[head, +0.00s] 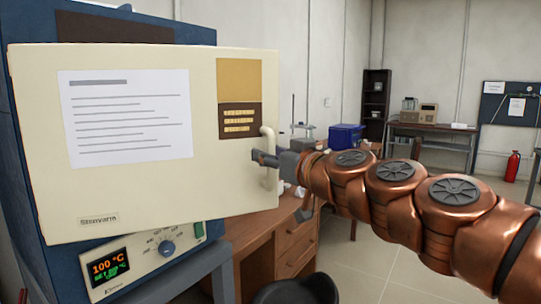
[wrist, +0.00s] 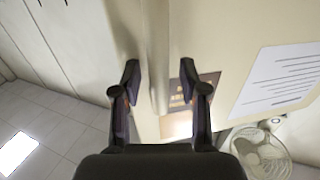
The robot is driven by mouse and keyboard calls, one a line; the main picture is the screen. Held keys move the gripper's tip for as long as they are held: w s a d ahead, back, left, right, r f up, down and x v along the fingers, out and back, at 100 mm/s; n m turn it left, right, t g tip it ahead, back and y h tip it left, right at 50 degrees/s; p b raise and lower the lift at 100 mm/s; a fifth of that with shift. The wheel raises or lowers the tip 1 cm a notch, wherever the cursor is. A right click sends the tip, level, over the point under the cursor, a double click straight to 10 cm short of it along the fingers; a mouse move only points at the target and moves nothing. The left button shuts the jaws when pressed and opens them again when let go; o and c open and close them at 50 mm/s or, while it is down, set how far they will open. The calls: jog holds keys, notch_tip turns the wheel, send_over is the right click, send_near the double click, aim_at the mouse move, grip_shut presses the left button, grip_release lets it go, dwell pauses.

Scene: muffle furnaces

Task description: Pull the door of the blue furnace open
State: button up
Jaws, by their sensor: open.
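The blue furnace (head: 24,195) stands at the left of the head view. Its cream door (head: 215,180) juts past the body's right side and lies at an angle to the control panel, so it looks partly open. The door's upright cream handle (head: 269,178) is near its right edge. My gripper (head: 270,158) is at the handle's middle. In the wrist view the open fingers of my gripper (wrist: 159,80) stand either side of the handle (wrist: 157,50), with gaps visible. The door (wrist: 230,30) fills the right of that view. The furnace chamber is hidden.
A wooden desk (head: 275,235) with drawers stands behind the door. A dark chair (head: 297,290) is at the bottom. A blue box (head: 346,136), a far table (head: 435,128) and a red extinguisher (head: 512,166) are further back. Floor (head: 385,260) is clear in the middle.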

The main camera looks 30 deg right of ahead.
aim_at(259, 105)
jog(key=shift+r, duration=0.1)
jog(key=shift+r, duration=4.9)
